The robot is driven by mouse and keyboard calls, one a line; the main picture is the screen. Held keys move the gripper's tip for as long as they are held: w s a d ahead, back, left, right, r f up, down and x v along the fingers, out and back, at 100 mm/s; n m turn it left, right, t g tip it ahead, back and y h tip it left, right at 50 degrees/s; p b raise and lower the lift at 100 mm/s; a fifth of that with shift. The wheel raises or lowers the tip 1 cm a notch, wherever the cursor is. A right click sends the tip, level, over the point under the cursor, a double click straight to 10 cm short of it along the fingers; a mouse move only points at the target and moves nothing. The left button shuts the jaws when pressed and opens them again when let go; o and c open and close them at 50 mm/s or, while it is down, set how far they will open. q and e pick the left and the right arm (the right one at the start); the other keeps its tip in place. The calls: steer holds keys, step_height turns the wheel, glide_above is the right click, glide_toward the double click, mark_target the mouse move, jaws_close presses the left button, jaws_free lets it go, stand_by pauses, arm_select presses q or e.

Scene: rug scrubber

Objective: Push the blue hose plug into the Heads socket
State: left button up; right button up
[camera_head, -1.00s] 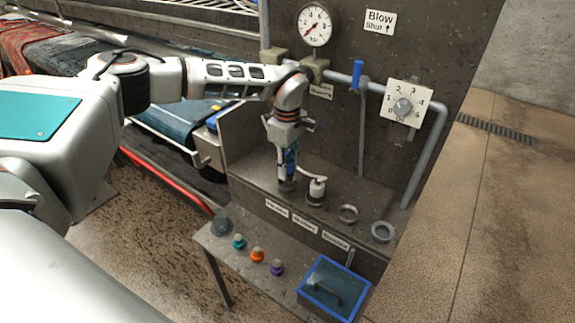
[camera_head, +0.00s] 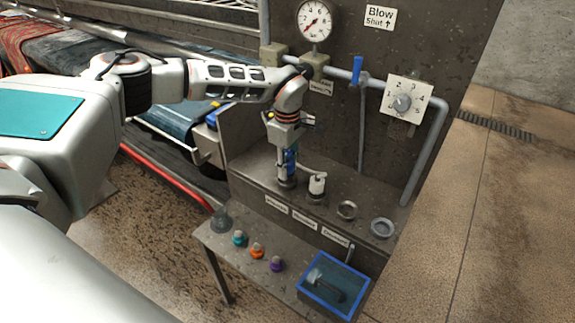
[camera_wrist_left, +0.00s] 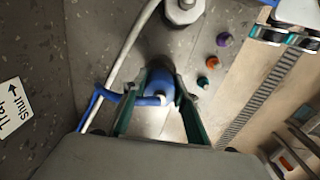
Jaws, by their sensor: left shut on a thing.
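My left gripper (camera_head: 287,165) points down over the left end of the ledge and is shut on the blue hose plug (camera_head: 291,158). In the left wrist view, the plug (camera_wrist_left: 160,84) sits between the two dark green fingers, with a blue hose piece running left from it. The plug is above or at the leftmost socket position; the gripper hides the socket there, so I cannot tell whether the plug is seated. The ledge labels (camera_head: 305,224) are too small to read, so I cannot tell which is Heads. My right gripper is not in view.
A white plug with a pale hose (camera_head: 317,185) stands close to the right of my gripper. Two empty ring sockets (camera_head: 347,210) (camera_head: 382,228) are further right. A lower bench holds small coloured caps (camera_head: 256,251) and a blue-rimmed tray (camera_head: 353,303). A pipe with a blue-handled valve (camera_head: 357,70) rises behind.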

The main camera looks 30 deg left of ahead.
arm_select(q)
steer(key=shift+f, duration=0.25)
steer(key=shift+f, duration=0.35)
steer(key=shift+f, duration=0.1)
steer(key=o, duration=1.3)
step_height(320, 180, up, 12)
steer(key=shift+r, duration=0.1)
